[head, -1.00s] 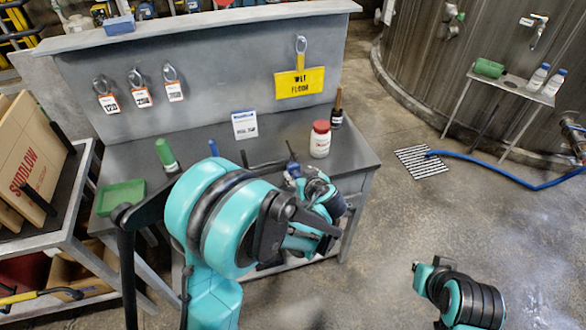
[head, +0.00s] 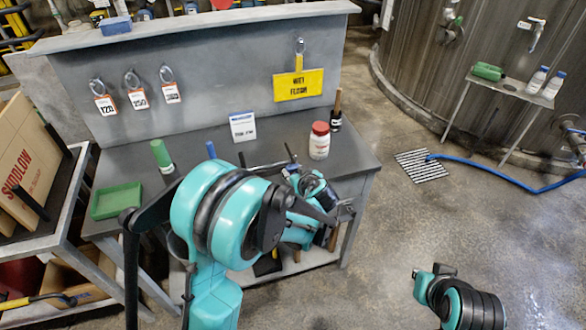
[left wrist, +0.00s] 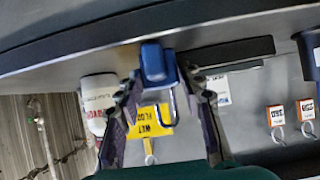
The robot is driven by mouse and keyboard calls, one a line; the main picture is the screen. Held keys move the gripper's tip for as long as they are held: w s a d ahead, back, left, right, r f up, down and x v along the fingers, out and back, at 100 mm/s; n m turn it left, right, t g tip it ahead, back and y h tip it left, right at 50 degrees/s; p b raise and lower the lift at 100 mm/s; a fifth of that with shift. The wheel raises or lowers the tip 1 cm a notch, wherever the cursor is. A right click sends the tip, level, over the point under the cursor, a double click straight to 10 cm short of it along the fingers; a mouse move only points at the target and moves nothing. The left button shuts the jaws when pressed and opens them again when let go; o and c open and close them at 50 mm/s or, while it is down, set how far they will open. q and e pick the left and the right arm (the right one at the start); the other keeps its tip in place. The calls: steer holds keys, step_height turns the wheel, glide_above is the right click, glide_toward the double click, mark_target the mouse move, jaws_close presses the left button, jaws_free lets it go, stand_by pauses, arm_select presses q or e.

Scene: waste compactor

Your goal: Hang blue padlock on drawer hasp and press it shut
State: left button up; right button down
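The blue padlock (left wrist: 153,63) shows in the left wrist view with its metal shackle (left wrist: 172,103) extending toward the bottom of the picture. My left gripper (left wrist: 160,72) has a fingertip against each side of the padlock body and appears shut on it. In the head view my left gripper (head: 345,212) is at the front right of the grey bench; the padlock cannot be made out there. I cannot make out the drawer hasp in either view. Only part of my right arm shows at the lower right of the head view, without a clear gripper.
The grey bench (head: 116,162) bears a green tray (head: 118,200), a red-lidded white jar (head: 319,142) and a white card (head: 242,126). A yellow sign (head: 298,86) hangs on its back panel. A dark bar (left wrist: 235,52) lies beside the padlock in the wrist view.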

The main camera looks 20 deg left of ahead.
arm_select(q)
steer(key=shift+c, duration=0.4)
steer(key=shift+r+p, duration=1.8)
steer(key=shift+r, duration=0.7)
